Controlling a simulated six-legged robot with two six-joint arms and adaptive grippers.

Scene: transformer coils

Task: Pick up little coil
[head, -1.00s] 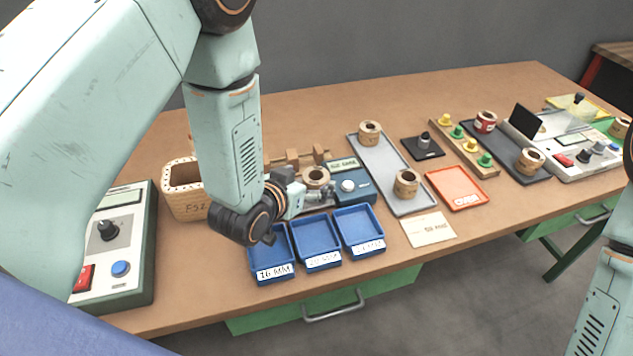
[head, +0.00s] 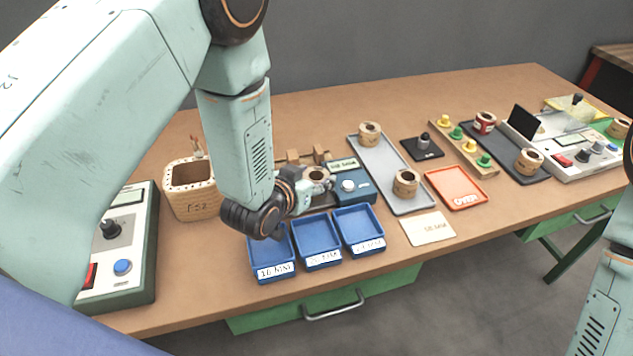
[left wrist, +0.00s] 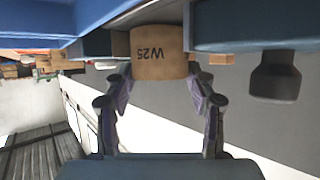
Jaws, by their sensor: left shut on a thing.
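In the left wrist view the coil (left wrist: 160,55) carries the mark W25 and lies between the fingertips. My left gripper (head: 312,188) is shut on this coil from the near left side; the wrist hides part of the grip in the head view. I cannot tell whether the coil is lifted off its seat. My right arm shows at the right edge, but its gripper is out of view.
Blue trays (head: 317,243) stand just in front of the coil. The blue device (head: 352,187) is at its right, a wooden box (head: 190,190) at the left. More coils (head: 406,183) stand on a grey tray (head: 385,166). An orange tray (head: 456,188) lies further right.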

